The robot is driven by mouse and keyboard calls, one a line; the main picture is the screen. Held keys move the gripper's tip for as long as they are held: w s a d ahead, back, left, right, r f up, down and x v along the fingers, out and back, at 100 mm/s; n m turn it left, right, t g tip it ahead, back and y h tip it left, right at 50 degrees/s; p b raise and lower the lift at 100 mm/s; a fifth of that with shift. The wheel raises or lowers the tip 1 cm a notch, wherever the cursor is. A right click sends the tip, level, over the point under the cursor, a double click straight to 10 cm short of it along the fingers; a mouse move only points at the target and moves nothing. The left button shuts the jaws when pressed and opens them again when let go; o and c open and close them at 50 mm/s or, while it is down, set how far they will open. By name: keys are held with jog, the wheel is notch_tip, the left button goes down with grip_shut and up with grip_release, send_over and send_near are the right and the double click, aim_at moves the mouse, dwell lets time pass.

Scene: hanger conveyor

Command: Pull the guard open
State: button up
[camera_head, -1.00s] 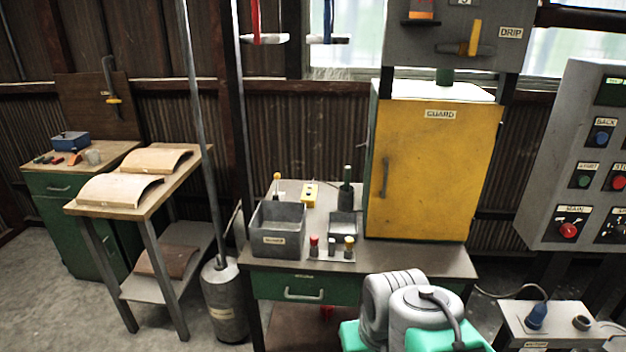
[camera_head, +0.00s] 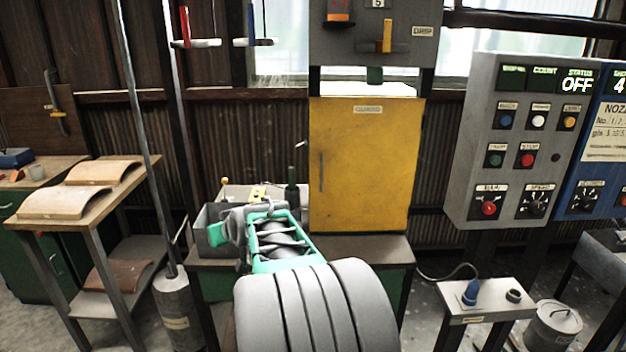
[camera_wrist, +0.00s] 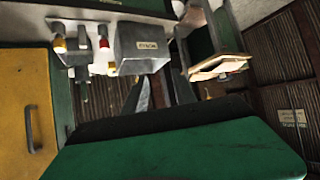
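The guard (camera_head: 365,170) is a yellow door with a small label at its top, and it looks closed in the head view. Its upright handle (camera_head: 321,172) is near the left edge. In the wrist view the guard (camera_wrist: 20,85) fills the left side, with its grey handle (camera_wrist: 32,128) low on it. In the head view my arm reaches forward in front of the bench. The end of my arm, with my gripper (camera_head: 222,234), is left of the guard and apart from the handle. Its fingers cannot be made out. A large green surface covers the bottom of the wrist view.
A grey bin (camera_head: 206,228) stands on the bench (camera_head: 390,250) left of the guard, partly behind my arm. A side table with curved boards (camera_head: 66,202) is at the left. A grey control panel (camera_head: 478,140) is at the right. A post with a weight (camera_head: 172,310) stands left of the bench.

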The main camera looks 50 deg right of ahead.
jog(key=d+m+t+h, duration=0.2)
jog(key=d+h, duration=0.1)
jog(key=d, duration=1.1)
jog(key=m+t+h+b, duration=0.2)
jog(key=h, duration=0.3)
send_near(322, 172)
jog(key=x, duration=0.3)
jog(key=p+x, duration=0.2)
jog(key=x, duration=0.4)
jog(key=shift+w+d, duration=0.3)
jog(key=shift+w+d+g, duration=0.2)
jog(key=shift+w+g, duration=0.1)
grip_shut()
